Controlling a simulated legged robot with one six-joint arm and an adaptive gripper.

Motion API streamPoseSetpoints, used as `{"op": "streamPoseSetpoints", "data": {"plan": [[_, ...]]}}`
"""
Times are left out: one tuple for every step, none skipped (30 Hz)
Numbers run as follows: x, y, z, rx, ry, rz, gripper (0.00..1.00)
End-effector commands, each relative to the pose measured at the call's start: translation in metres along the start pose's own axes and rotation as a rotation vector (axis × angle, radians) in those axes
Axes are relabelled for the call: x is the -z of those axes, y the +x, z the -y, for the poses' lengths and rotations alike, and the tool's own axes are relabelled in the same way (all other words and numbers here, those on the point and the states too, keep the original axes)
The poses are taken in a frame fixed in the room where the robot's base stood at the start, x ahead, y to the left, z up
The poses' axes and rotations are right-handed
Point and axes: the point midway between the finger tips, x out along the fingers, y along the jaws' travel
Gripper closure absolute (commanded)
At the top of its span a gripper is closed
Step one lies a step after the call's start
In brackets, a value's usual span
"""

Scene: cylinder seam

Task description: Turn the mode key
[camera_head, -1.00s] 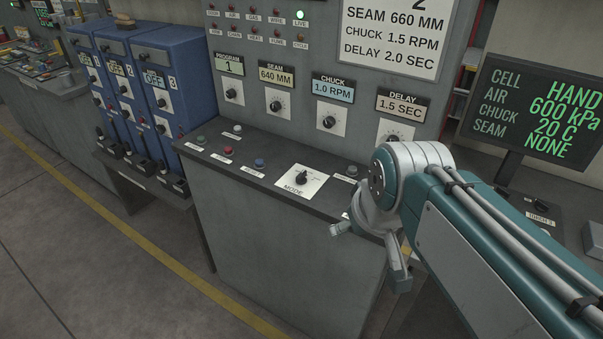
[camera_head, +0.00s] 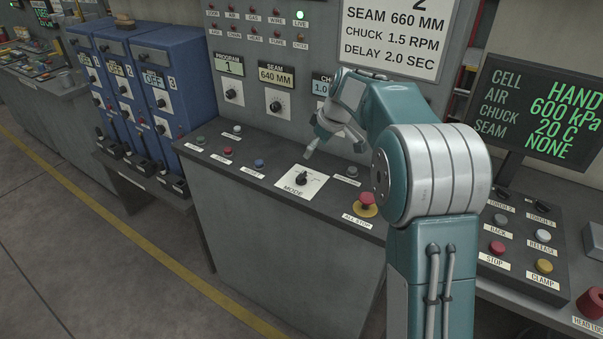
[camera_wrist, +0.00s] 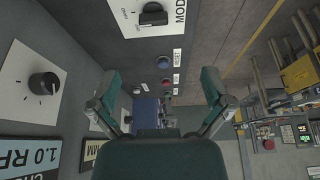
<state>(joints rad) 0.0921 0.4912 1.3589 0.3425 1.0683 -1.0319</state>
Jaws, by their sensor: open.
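The mode key (camera_head: 302,178) is a black knob on a white plate marked MODE, set in the sloping top of the grey console (camera_head: 262,205). In the wrist view the mode key (camera_wrist: 153,15) shows at the top, beyond the fingers, with its plate partly cut off. My gripper (camera_head: 333,150) is above and a little to the right of the key in the head view, apart from it. In the wrist view my gripper (camera_wrist: 160,83) has its two fingers spread wide with nothing between them.
The red all-stop button (camera_head: 366,201) is right of the mode plate. A blue button (camera_head: 259,163) and several others are to its left. The upright panel with the seam dial (camera_head: 276,105) rises behind. A green-text screen (camera_head: 537,108) stands at the right.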

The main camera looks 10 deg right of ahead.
Motion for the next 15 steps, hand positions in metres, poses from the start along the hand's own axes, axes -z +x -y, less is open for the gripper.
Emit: {"op": "streamPoseSetpoints", "data": {"plan": [[0.001, 0.009, -0.007, 0.009, -0.015, -0.001, 0.0], [0.002, 0.012, -0.009, 0.012, -0.023, -0.003, 0.0], [0.003, 0.015, -0.011, 0.015, -0.032, -0.005, 0.0], [0.004, 0.017, -0.012, 0.017, -0.037, -0.006, 0.0], [0.004, 0.018, -0.013, 0.018, -0.039, -0.007, 0.0], [0.004, 0.02, -0.013, 0.019, -0.041, -0.007, 0.0], [0.004, 0.022, -0.013, 0.019, -0.042, -0.007, 0.0], [0.004, 0.025, -0.013, 0.019, -0.042, -0.007, 0.0], [0.004, 0.029, -0.013, 0.02, -0.042, -0.007, 0.0], [0.004, 0.033, -0.013, 0.02, -0.042, -0.006, 0.0], [0.004, 0.038, -0.012, 0.021, -0.042, -0.005, 0.0], [0.004, 0.045, -0.012, 0.021, -0.042, -0.005, 0.0], [0.004, 0.051, -0.012, 0.021, -0.041, -0.005, 0.0], [0.004, 0.057, -0.012, 0.022, -0.041, -0.004, 0.0], [0.004, 0.064, -0.012, 0.02, -0.041, -0.005, 0.0]]}}
